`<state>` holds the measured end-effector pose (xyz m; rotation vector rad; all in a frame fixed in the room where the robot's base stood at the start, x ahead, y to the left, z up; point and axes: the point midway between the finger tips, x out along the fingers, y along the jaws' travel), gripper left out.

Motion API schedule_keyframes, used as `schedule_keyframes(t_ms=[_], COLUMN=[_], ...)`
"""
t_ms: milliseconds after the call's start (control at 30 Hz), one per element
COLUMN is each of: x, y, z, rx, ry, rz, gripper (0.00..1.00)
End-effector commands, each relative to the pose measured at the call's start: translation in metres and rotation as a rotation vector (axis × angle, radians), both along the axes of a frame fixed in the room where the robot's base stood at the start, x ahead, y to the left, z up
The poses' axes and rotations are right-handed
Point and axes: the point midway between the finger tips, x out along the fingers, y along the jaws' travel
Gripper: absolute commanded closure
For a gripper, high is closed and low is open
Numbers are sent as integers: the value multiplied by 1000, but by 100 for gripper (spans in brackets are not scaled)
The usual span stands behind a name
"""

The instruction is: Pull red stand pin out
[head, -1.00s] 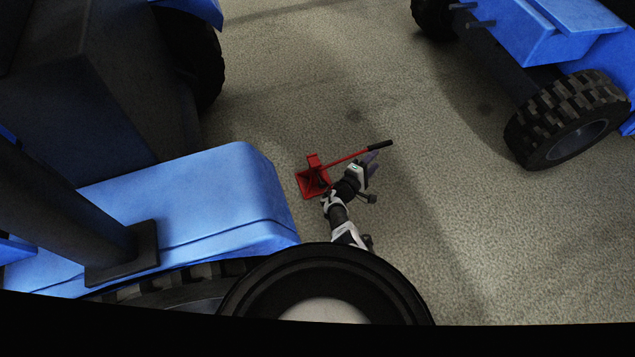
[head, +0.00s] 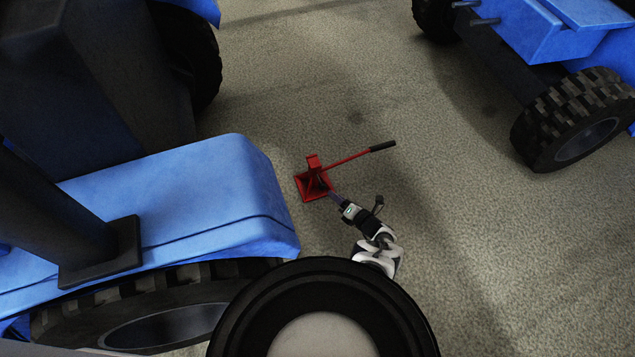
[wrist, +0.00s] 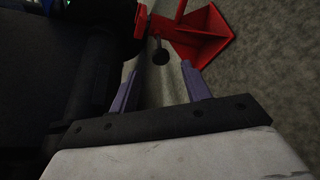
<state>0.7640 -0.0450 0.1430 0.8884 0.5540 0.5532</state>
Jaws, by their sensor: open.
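The red stand (head: 312,187) stands on the floor near the middle of the head view, with a square base and a red lever ending in a black grip (head: 383,146) that reaches up to the right. In the wrist view the red stand (wrist: 201,36) is at the top. A dark round knob on a short stem (wrist: 160,55), possibly the pin, shows beside it. My gripper (wrist: 160,77) is open, its two purple fingers pointing toward the knob, which sits just beyond the fingertips. In the head view my gripper (head: 332,194) is at the stand's lower right; contact cannot be told.
A blue tractor body (head: 180,195) with large dark tyres fills the left, close to the stand. Another blue vehicle (head: 540,35) with a treaded wheel (head: 575,120) is at the upper right. The concrete floor (head: 470,230) right of the stand is clear.

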Motion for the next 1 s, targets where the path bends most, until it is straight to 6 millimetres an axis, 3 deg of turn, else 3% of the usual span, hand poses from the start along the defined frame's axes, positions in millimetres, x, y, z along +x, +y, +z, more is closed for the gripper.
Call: schedule_keyframes(t_ms=[300, 500, 1000], x=[50, 74, 86], y=[46, 66, 77], z=[-21, -26, -25], rx=[3, 2, 2], ry=[-4, -3, -1], rz=[2, -1, -2], gripper=[52, 52, 52])
